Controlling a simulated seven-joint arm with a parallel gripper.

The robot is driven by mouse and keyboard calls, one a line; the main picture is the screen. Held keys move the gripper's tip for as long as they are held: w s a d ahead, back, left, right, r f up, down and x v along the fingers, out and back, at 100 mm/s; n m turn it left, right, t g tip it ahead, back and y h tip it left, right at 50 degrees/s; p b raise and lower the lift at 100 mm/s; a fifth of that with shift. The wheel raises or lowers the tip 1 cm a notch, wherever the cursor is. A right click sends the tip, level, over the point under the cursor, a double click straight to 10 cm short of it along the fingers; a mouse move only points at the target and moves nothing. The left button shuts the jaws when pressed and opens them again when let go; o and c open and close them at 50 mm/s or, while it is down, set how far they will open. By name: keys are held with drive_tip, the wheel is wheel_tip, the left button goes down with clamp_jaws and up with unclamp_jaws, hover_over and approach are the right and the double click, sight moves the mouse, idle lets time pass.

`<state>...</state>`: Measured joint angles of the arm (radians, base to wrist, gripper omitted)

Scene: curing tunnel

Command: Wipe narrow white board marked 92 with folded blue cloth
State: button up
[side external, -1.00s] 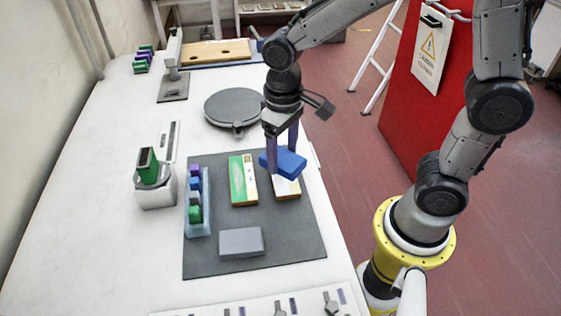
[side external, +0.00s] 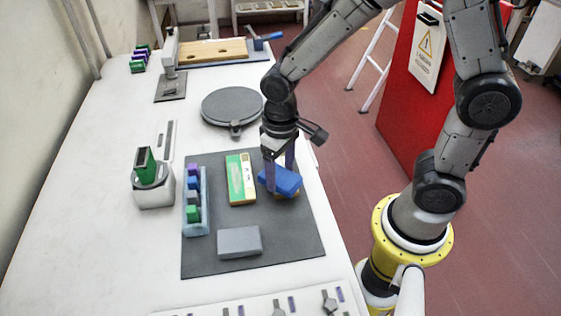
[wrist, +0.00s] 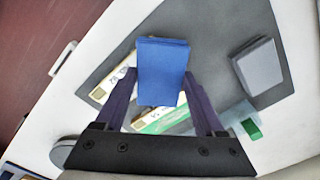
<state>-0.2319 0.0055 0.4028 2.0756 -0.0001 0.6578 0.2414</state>
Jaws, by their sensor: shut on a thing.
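The folded blue cloth (side external: 284,181) is held between the two purple fingers of my gripper (side external: 279,177), which is shut on it. In the side view the cloth sits tilted low over a narrow white board, hiding most of it; I cannot tell whether they touch. In the wrist view the cloth (wrist: 162,68) fills the space between the fingers (wrist: 160,88). The white board (wrist: 108,92) shows beside it at left, with a partly hidden dark marking that I cannot read surely.
A green-and-white board (side external: 240,180) lies just left on the dark mat (side external: 285,238). A grey block (side external: 239,242) lies nearer the front. A pale blue rack (side external: 196,225) of coloured blocks stands at the mat's left edge. A round grey plate (side external: 232,105) is behind.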

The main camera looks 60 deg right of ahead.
drive_tip(key=shift+f, duration=1.1)
drive_tip(key=shift+w+d+r, duration=0.2)
drive_tip(key=shift+w+d, duration=0.15)
drive_tip(key=shift+w+d+f, duration=0.1)
drive_tip(key=shift+w+d, duration=3.6)
drive_tip(key=shift+d, duration=0.05)
drive_tip(key=shift+s+a, duration=4.1)
drive_tip(key=shift+r, duration=4)
